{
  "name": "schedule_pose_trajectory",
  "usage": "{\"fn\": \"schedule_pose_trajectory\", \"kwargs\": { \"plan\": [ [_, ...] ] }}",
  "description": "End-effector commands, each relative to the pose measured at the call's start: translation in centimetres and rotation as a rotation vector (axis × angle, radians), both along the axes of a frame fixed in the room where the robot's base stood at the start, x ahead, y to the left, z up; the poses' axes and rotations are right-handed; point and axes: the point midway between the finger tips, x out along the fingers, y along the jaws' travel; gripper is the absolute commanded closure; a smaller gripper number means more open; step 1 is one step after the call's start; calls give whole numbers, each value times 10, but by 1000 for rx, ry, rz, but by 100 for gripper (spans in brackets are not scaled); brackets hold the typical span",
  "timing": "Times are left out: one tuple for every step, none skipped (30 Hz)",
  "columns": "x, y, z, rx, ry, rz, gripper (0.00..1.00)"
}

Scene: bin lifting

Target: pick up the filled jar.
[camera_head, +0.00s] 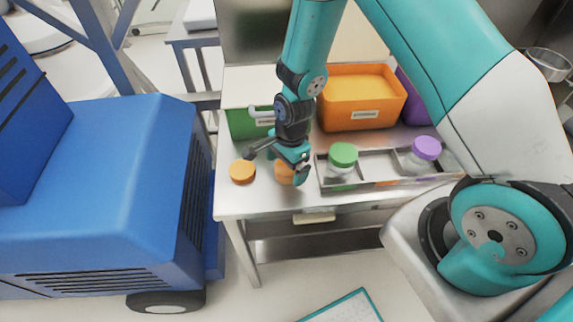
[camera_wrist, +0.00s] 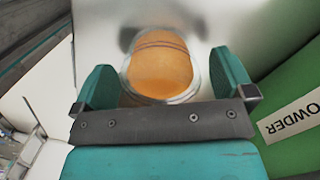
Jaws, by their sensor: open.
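The filled jar (camera_wrist: 160,68) is clear and holds orange powder. It lies between the two fingers of my open gripper (camera_wrist: 165,78) in the wrist view, close to both; I cannot tell whether either finger touches it. In the head view the jar (camera_head: 285,173) appears at the left part of the table, partly hidden by my gripper (camera_head: 291,160), which comes down over it from above. Its mouth is uncovered, with the powder showing.
Right of the jar, a grey tray (camera_head: 371,167) holds a green-lidded jar (camera_head: 342,158) and a purple-lidded jar (camera_head: 424,151). Behind stand a green bin (camera_head: 240,124), an orange bin (camera_head: 349,118) and a purple bin (camera_head: 413,108). The table's front edge (camera_head: 300,209) is near.

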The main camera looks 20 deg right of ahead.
Motion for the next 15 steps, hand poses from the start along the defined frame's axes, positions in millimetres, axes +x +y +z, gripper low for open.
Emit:
{"fn": "schedule_pose_trajectory", "kwargs": {
  "plan": [
    [0,0,0,0,0,0,0],
    [0,0,0,0,-1,0,0],
    [0,0,0,0,0,0,0],
    [0,0,0,0,0,0,0],
    [0,0,0,0,0,0,5],
    [0,0,0,0,0,0,14],
    [0,0,0,0,0,0,21],
    [0,0,0,0,0,0,28],
    [0,0,0,0,0,0,37],
    [0,0,0,0,0,0,44],
    [0,0,0,0,0,0,51],
    [0,0,0,0,0,0,58],
    [0,0,0,0,-1,0,58],
    [0,0,0,0,-1,0,58],
    [0,0,0,0,-1,0,58]
  ]
}}
